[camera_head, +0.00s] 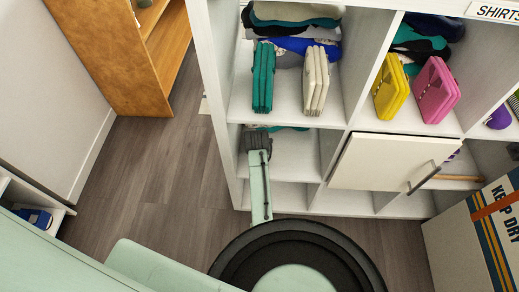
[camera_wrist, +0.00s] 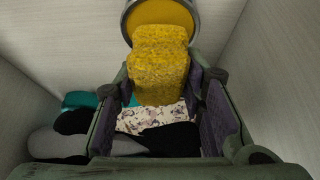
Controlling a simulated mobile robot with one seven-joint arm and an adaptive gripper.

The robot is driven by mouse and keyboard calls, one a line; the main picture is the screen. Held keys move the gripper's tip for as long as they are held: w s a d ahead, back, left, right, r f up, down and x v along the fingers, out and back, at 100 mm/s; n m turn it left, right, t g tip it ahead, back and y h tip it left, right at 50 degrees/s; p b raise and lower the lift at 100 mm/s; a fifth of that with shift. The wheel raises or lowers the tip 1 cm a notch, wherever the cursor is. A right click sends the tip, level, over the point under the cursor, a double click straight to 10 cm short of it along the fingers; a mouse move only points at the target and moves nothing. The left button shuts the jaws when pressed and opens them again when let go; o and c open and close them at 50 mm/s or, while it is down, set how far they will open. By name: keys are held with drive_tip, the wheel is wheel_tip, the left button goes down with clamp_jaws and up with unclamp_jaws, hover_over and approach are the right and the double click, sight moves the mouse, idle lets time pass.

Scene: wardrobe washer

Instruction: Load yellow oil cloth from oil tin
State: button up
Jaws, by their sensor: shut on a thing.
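In the wrist view, a yellow speckled oil cloth (camera_wrist: 160,55) stands between the fingertips of my gripper (camera_wrist: 163,85), which is shut on it. Behind the cloth is a round tin (camera_wrist: 130,8) with a grey metal rim and a yellow inside; the cloth's far end overlaps it, and I cannot tell whether they touch. In the head view, my gripper (camera_head: 258,143) reaches into the lower left compartment of the white shelf unit (camera_head: 350,115). The cloth and tin cannot be made out there.
Below the fingers lie a floral cloth (camera_wrist: 150,118), a black cloth (camera_wrist: 178,138) and grey cloth. Pale walls flank the gripper closely. Teal (camera_head: 263,75), white (camera_head: 314,80), yellow (camera_head: 391,86) and pink (camera_head: 436,90) items stand above. A white door panel (camera_head: 375,160) is to the right.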

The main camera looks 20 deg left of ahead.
drive_tip(key=shift+f, duration=0.65)
idle(1.4)
drive_tip(key=shift+r, duration=0.1)
